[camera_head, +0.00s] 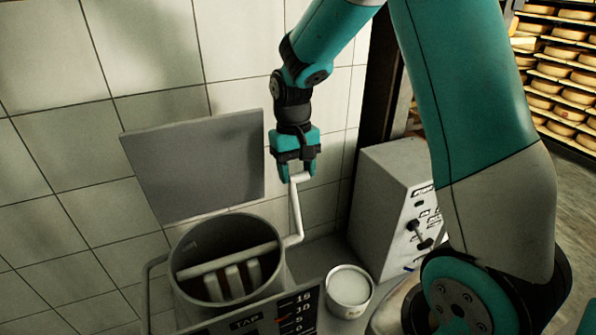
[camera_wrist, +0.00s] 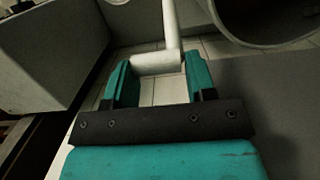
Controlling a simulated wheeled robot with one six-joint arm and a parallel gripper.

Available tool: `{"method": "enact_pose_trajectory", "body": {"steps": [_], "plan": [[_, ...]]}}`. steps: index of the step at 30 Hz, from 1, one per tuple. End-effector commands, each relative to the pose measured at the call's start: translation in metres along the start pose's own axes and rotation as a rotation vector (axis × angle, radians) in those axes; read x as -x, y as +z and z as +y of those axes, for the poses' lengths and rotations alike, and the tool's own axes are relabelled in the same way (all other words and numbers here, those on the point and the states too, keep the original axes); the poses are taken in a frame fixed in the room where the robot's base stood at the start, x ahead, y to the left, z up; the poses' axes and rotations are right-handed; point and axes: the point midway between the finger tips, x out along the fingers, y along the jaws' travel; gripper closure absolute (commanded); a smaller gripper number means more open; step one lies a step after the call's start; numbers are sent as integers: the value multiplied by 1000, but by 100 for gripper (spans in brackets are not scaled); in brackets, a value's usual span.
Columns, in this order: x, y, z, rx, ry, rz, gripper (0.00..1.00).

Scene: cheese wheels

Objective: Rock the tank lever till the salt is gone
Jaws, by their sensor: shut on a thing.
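A grey round tank (camera_head: 190,265) stands at the lower middle of the head view, with a bar across its mouth and pale paddles hanging inside. A white cranked lever (camera_head: 296,215) rises from the tank's right side. My gripper (camera_head: 298,175) is shut on the lever's top end, above and right of the tank. In the wrist view the lever (camera_wrist: 170,30) comes down to a crosspiece between the teal fingers of my gripper (camera_wrist: 157,80). A white bowl (camera_head: 349,284) with pale contents stands right of the tank. I cannot tell whether salt is inside the tank.
A grey panel (camera_head: 200,168) is at the tiled wall behind the tank. A grey control box (camera_head: 385,200) with knobs stands to the right. A dark gauge plate marked TAP (camera_head: 250,320) is in front of the tank. Cheese shelves (camera_head: 560,70) are far right.

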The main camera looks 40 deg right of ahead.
Motion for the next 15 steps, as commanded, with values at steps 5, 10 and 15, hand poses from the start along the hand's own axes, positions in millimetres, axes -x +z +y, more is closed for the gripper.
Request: {"method": "enact_pose_trajectory", "body": {"steps": [5, 10, 15], "plan": [[-6, -7, 4, -10, 4, 4, 92], [-8, -10, 6, -12, 3, 6, 92], [-9, -11, 7, -12, 3, 7, 92]]}}
